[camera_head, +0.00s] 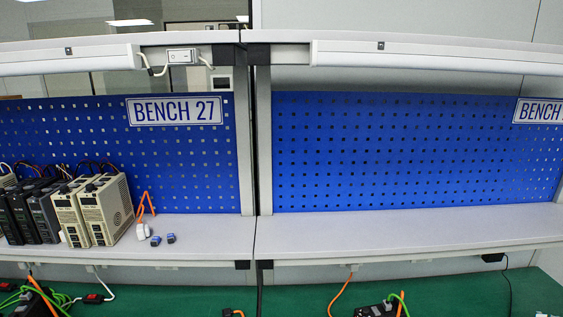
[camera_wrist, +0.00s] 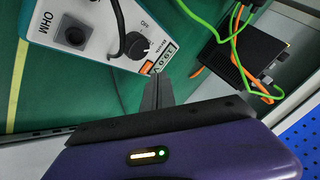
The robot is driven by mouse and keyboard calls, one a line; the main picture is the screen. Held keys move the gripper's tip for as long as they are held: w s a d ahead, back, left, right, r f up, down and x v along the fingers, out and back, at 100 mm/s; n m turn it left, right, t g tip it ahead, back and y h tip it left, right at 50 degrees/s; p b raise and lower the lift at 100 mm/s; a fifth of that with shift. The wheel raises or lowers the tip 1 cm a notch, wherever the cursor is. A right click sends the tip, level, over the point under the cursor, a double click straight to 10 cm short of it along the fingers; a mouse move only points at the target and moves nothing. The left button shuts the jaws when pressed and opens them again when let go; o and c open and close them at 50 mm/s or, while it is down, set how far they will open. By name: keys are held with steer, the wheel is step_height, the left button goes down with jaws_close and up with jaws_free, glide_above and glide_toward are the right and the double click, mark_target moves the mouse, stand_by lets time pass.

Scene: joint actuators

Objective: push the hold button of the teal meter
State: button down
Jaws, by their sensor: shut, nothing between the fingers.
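The teal meter (camera_wrist: 112,62) shows in the wrist view at upper left, cut off by the top edge. I cannot read which part is marked hold. My gripper (camera_wrist: 163,78) is shut and empty, its tips close to the display end of the meter; whether they touch it I cannot tell. The head view shows neither meter nor gripper.
In the wrist view a black box (camera_wrist: 246,64) with green and orange cables lies right of the meter on the green bench top (camera_wrist: 25,100). In the head view, several power supplies (camera_head: 100,208) stand on the left shelf; the right shelf (camera_head: 400,230) is clear.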

steer(key=shift+f, duration=0.15)
stand_by(0.3)
steer(key=shift+f, duration=0.3)
steer(key=shift+f+b, duration=0.2)
steer(key=shift+b, duration=0.15)
stand_by(0.3)
steer(key=shift+r+p, duration=0.65)
steer(key=shift+r, duration=0.1)
step_height(320, 180, up, 6)
steer(key=p, duration=0.5)
